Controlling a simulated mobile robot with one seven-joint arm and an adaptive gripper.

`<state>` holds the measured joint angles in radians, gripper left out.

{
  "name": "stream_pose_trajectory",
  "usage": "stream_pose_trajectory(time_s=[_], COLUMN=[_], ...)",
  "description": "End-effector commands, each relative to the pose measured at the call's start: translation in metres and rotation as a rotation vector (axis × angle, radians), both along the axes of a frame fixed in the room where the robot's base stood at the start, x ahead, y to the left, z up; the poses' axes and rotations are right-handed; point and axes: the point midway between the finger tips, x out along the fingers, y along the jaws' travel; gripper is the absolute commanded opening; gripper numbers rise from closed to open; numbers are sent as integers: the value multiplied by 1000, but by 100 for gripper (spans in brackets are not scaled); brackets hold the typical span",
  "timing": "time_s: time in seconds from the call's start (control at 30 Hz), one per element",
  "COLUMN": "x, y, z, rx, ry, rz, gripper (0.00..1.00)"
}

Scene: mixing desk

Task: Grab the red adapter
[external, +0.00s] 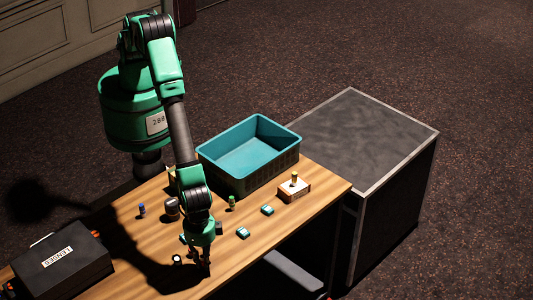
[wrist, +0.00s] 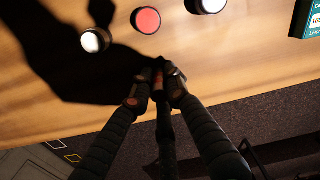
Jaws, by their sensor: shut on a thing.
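My gripper (wrist: 157,86) is shut, its fingertips closed on a small, dark reddish piece that looks like the red adapter (wrist: 158,80). The fingers and shadow hide most of this piece. In the external view my gripper (external: 204,264) is low over the front part of the wooden desk (external: 240,254); the held piece cannot be made out there. Whether it touches the desk I cannot tell.
Beyond the fingertips stand a red-topped round piece (wrist: 146,20) and a white-topped one (wrist: 95,41). A teal bin (external: 251,181), a small box (external: 294,187), a green cylinder (external: 232,202) and a blue one (external: 141,210) are farther back. A black case (external: 62,265) is at left.

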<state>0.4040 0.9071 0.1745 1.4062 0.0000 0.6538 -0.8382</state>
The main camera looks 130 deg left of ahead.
Motion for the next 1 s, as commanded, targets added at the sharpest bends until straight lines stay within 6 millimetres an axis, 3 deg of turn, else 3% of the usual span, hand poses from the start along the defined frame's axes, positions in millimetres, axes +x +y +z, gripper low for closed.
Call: stream_pose_trajectory(time_s=[0.37, 0.63, 1.0], x=[1, 0, -57], y=[0, 0, 23], z=[10, 39, 42], rx=[0, 0, 0], ry=[-1, -1, 1], rz=[0, 0, 0], gripper=[0, 0, 0])
